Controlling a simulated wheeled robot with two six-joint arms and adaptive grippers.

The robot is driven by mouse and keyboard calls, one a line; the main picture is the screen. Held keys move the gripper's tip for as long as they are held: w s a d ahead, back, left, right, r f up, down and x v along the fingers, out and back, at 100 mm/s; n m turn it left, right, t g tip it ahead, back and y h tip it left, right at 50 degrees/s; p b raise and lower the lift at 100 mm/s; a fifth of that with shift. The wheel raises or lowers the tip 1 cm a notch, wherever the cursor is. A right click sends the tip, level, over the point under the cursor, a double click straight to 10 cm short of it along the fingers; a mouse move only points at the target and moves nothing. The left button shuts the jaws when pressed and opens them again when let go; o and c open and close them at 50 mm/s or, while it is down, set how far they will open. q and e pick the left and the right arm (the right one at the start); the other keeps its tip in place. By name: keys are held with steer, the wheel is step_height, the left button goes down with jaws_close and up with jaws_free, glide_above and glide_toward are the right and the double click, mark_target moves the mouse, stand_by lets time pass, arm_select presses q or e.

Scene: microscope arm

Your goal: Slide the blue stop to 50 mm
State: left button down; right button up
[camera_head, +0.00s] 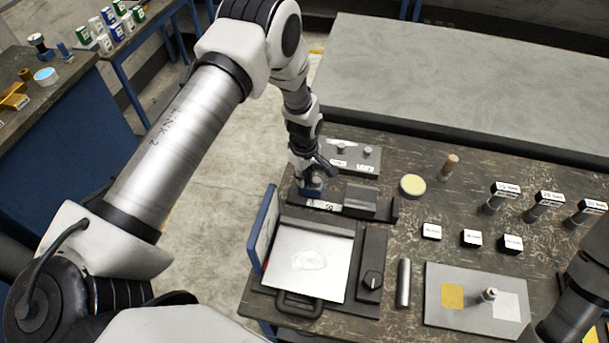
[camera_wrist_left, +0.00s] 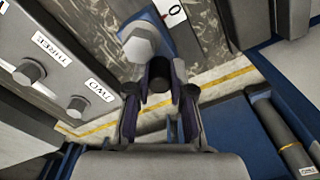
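The blue stop (camera_head: 311,190) is a small blue block with a grey knob on top, at the left part of a grey rail with a white scale strip (camera_head: 324,205). In the left wrist view the blue stop (camera_wrist_left: 155,20) shows with its pale knob (camera_wrist_left: 140,43) just beyond my fingertips. My left gripper (camera_head: 314,172) points down over the stop; it also shows in the left wrist view (camera_wrist_left: 161,78), its dark fingers apart, with the knob outside them. A "0" mark is readable beside the stop. My right arm shows at the lower right edge; its gripper is out of frame.
Behind the rail is a grey plate with knobs (camera_head: 352,157), labelled "TWO" and "THREE" in the wrist view. A blue-edged panel (camera_head: 263,229) and white tray (camera_head: 310,262) stand in front. A yellow dish (camera_head: 412,185) and several labelled blocks are to the right.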

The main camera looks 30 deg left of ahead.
mark_target(322, 186)
arm_select(q)
steer(key=shift+d+f, duration=0.15)
steer(key=shift+d, duration=0.1)
steer(key=d+b, duration=0.1)
steer(key=d, duration=0.1)
steer(key=w+d+b, duration=0.1)
steer(key=shift+d, duration=0.4)
steer(key=shift+w+d, duration=0.1)
steer(key=shift+d, duration=0.3)
steer(key=shift+a, duration=0.1)
steer(key=c, duration=1)
jaws_free()
step_height(322, 186, up, 12)
